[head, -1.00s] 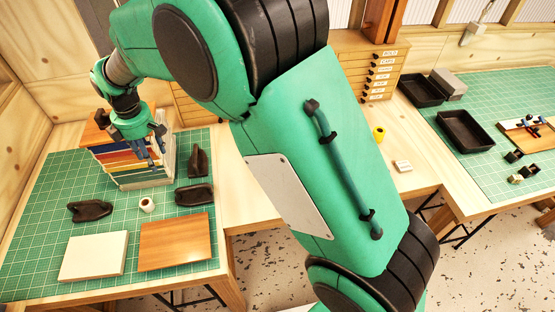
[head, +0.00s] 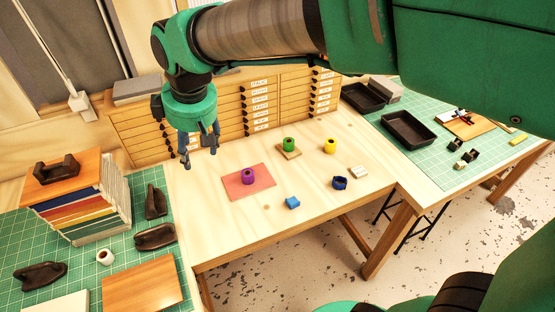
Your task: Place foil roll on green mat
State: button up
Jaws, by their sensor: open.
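My gripper (head: 200,158) is open and empty, fingers pointing down, above the left part of the wooden table. A purple roll (head: 248,176) stands on a red mat (head: 233,186), to the right of and below the gripper in the picture. A green roll (head: 289,144) stands on a small wooden square. A yellow roll (head: 330,146) and a dark blue roll (head: 340,183) stand on the bare table. A white roll (head: 105,257) stands on the green gridded mat (head: 80,255) at the left. Another green gridded mat (head: 418,168) covers the right table.
A stack of books (head: 85,205) with a dark holder on top stands at left, near dark stands (head: 155,236) and wooden boards (head: 140,285). Drawer cabinets (head: 250,105) stand behind. Black trays (head: 408,130) lie at right.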

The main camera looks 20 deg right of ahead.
jog(key=s+d+m+t+h, duration=0.1)
jog(key=s+d+m+t, duration=0.1)
jog(key=s+d+m, duration=0.7)
jog(key=s+d, duration=0.7)
jog(key=s, duration=0.4)
jog(key=shift+s+d+m+t, duration=0.25)
jog(key=shift+d+m+t, duration=0.05)
jog(key=shift+m, duration=0.1)
jog(key=shift+f, duration=0.15)
notch_tip(320, 180, down, 8)
jog(key=b, duration=0.8)
